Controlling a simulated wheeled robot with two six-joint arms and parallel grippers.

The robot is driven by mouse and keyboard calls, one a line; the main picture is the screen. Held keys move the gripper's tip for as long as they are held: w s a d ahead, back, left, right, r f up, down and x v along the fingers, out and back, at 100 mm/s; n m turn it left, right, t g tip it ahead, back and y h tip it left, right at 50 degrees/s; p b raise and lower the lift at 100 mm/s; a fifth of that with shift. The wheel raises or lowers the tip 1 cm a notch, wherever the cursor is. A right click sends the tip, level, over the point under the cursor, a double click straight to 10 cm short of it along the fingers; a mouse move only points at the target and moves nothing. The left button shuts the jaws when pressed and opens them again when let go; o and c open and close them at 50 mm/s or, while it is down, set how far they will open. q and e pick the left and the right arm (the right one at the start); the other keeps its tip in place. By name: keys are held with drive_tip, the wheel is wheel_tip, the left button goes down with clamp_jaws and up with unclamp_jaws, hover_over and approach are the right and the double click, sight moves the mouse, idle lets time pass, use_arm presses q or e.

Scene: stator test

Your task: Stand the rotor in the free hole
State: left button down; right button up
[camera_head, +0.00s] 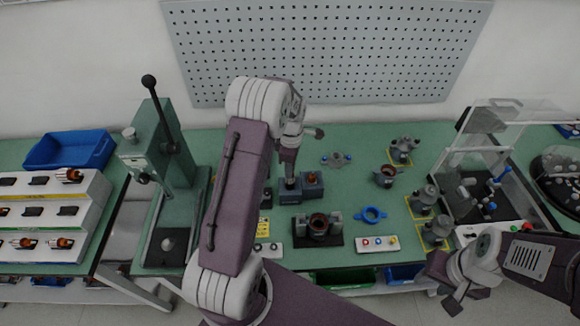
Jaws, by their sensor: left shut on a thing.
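My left gripper (289,170) points down over the middle of the green bench. It is shut on a small dark piece, which I take to be the rotor (290,183). The fingers hide most of it. It is at a dark blue-grey block (313,188); I cannot tell whether it touches the block or is in a hole. No free hole can be made out clearly. My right gripper (464,299) is low at the right, beyond the bench's front edge and away from the rotor. Its fingers are too dark to judge.
A stator fixture (318,228) and a blue ring (371,215) lie in front of the block. A lever press (162,150) stands left. A rack (45,215) holds several copper rotors. A clear-guarded station (480,165) stands right. My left arm covers the bench left of centre.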

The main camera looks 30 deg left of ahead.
use_arm(q)
drive_tip(key=shift+f+b, duration=0.6)
drive_tip(key=shift+f, duration=0.65)
drive_tip(key=shift+f+b, duration=0.95)
drive_tip(key=shift+f, duration=0.5)
drive_tip(key=c, duration=1.2)
unclamp_jaws()
drive_tip(key=shift+o, duration=0.2)
wheel_tip(320, 180, up, 9)
drive_tip(key=shift+d+r+b, duration=0.1)
drive_tip(key=shift+d+b, duration=0.05)
drive_tip(key=shift+b, duration=0.2)
